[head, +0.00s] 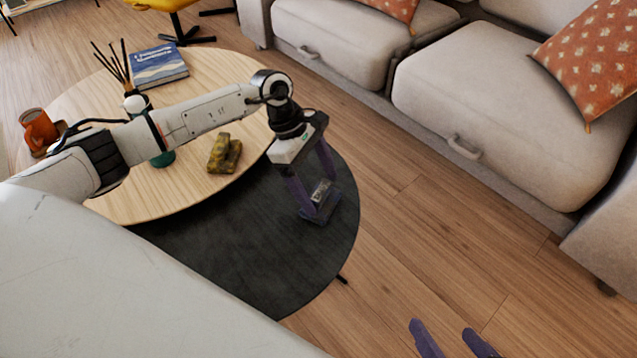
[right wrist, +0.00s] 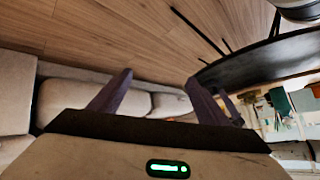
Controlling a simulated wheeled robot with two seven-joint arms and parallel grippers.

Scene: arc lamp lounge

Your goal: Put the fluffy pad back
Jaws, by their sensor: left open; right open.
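Two pale grey seat cushions with front handles, left (head: 345,35) and right (head: 490,95), lie on the sofa in the head view. A soft-looking, olive, lumpy item (head: 219,158) lies on the round wooden table. I cannot tell which of these is the fluffy pad. My left gripper (head: 320,205) is open, pointing down over the dark lower round surface, right of the olive item. A small dark block with a pale label shows between its fingertips; I cannot tell whether they touch it. My right gripper (head: 440,325) is open and empty over bare floor; its fingers also show in the right wrist view (right wrist: 160,75).
Patterned orange pillows (head: 590,60) rest on the sofa. Floor between table and sofa is clear.

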